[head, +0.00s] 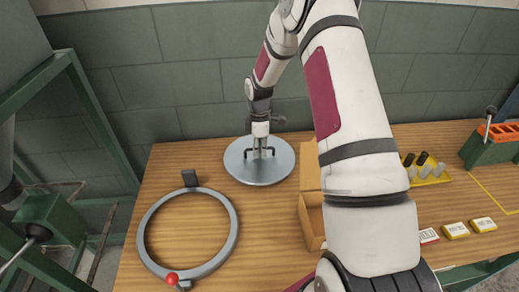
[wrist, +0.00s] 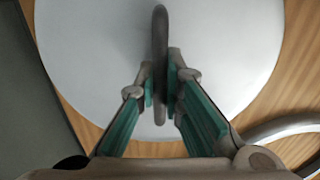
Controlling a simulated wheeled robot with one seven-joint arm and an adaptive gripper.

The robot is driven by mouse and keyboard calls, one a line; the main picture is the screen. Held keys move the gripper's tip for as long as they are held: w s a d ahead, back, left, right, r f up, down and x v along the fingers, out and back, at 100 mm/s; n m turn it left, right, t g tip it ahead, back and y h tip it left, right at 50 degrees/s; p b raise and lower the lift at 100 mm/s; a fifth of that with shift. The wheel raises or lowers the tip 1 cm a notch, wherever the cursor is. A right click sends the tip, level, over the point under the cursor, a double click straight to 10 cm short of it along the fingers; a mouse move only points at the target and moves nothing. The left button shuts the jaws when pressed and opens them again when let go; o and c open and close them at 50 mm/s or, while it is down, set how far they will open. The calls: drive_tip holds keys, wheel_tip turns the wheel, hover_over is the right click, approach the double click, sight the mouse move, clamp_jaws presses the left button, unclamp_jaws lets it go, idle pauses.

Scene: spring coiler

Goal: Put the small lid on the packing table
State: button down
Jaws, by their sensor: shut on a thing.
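The small lid (head: 240,170) is a round, flat, grey disc in the head view, at the back left of the wooden packing table (head: 190,231). It also fills much of the wrist view (wrist: 90,60). An upright handle (wrist: 160,45) stands at its middle. My gripper (head: 262,152) is above the lid's centre, pointing down. In the wrist view my gripper (wrist: 160,88) has its fingers on both sides of the handle, shut on it. The lid appears to lie flat at the tabletop; I cannot tell whether it touches.
A grey clamp ring (head: 229,240) with a red knob (head: 172,278) lies front left of the lid. An open cardboard box (head: 309,217) stands to the right, partly behind my arm. Yellow-and-white boxes (head: 456,230) and a green tool with orange rack (head: 489,148) are farther right.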

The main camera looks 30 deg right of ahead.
drive_tip(key=c, duration=1.7)
unclamp_jaws()
drive_tip(key=shift+f, duration=0.1)
drive_tip(key=s+a+r+m+t+b, duration=0.1)
drive_tip(key=s+a+r, duration=0.1)
drive_tip(key=r, duration=0.9)
drive_tip(key=s+a+r+m+b, duration=0.1)
drive_tip(key=s+a+r+m, duration=0.15)
drive_tip(key=r, duration=0.85)
drive_tip(key=s+a+r+m+t, duration=0.1)
drive_tip(key=s+a+r+m, duration=0.2)
drive_tip(key=s, duration=0.5)
drive_tip(key=s+a+r+m+t, duration=0.2)
drive_tip(key=s+a+r+m, duration=0.1)
drive_tip(key=s, duration=0.5)
drive_tip(key=s+a+r+m+t, duration=0.1)
drive_tip(key=s+a+r+m, duration=0.3)
drive_tip(key=s, duration=0.5)
drive_tip(key=shift+a, duration=0.25)
